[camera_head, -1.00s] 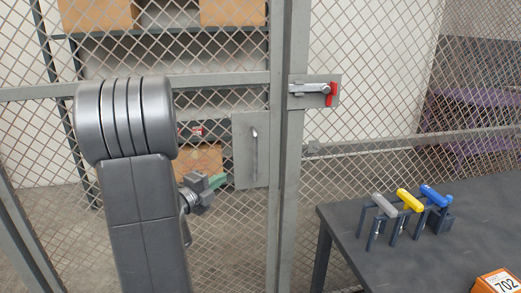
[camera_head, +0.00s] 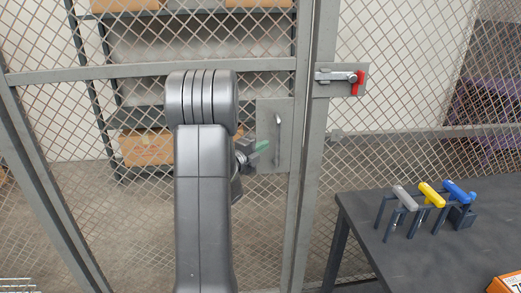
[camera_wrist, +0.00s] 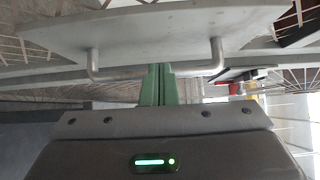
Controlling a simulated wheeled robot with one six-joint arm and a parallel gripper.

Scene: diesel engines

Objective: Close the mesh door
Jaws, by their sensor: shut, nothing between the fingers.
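The mesh door (camera_head: 150,70) stands at the left and middle of the head view, its right edge close beside the grey post (camera_head: 321,130). I cannot tell whether a gap remains between them. A grey plate (camera_head: 291,130) on the door carries an upright metal handle (camera_head: 278,138). My gripper (camera_head: 262,146) is just left of the handle, its green fingers together and empty. In the wrist view, the shut fingertips (camera_wrist: 159,70) reach the line of the handle bar (camera_wrist: 115,74), in front of the plate (camera_wrist: 155,32). Contact is not clear.
A latch with a red grip (camera_head: 358,83) sits on the post's right side. A dark table (camera_head: 450,245) stands at the right with grey, yellow and blue-handled tools (camera_head: 430,195) and an orange box (camera_head: 505,284). Shelves with cardboard boxes (camera_head: 150,148) are behind the mesh.

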